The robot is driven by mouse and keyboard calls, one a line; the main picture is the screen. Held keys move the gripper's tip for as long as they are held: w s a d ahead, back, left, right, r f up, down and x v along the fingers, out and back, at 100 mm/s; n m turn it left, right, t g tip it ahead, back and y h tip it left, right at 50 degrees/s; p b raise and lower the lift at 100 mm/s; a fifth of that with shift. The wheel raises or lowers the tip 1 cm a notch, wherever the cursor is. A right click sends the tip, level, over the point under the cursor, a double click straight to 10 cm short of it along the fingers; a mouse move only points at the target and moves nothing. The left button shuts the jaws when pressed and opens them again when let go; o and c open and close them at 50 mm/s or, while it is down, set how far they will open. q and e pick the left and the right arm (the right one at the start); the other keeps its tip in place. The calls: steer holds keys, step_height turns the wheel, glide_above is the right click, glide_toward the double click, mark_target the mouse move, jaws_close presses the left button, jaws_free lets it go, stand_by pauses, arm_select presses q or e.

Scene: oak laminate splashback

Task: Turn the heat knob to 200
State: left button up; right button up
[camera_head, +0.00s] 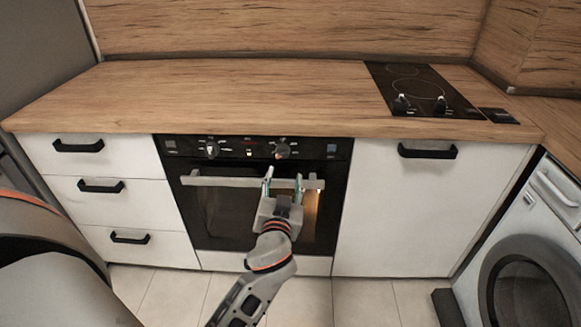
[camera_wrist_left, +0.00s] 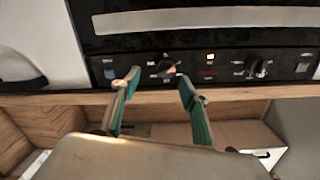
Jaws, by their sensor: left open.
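The black oven panel (camera_head: 246,149) carries two knobs, a left knob (camera_head: 212,149) and a right knob (camera_head: 282,150); I cannot tell which is the heat knob. Their scale numbers are too small to read. My left gripper (camera_head: 283,172) is open just below and in front of the right knob, its fingers apart and near the oven handle (camera_head: 225,181). In the left wrist view, which is upside down, the right knob (camera_wrist_left: 167,70) shows between and beyond the open fingertips (camera_wrist_left: 158,77), with nothing held. The left knob (camera_wrist_left: 257,65) is off to the side there. My right gripper is out of view.
The wooden worktop (camera_head: 230,95) overhangs the panel and is clear. A black hob (camera_head: 420,90) with two knobs lies at the back right. White drawers (camera_head: 90,165) are left of the oven, a white cabinet door (camera_head: 395,205) right. A washing machine (camera_head: 525,245) stands at far right.

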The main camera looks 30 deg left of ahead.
mark_target(283, 156)
arm_select(q)
steer(key=shift+n+y, duration=0.6)
steer(key=shift+y, duration=0.3)
steer(key=x, duration=0.5)
steer(key=r+x, duration=0.1)
steer(key=x, duration=0.1)
steer(key=shift+w+a, duration=0.1)
steer(key=shift+a, duration=0.25)
steer(key=shift+w+a+f, duration=0.1)
steer(key=shift+w+a, duration=0.25)
steer(key=shift+w, duration=0.15)
steer(key=c, duration=1.1)
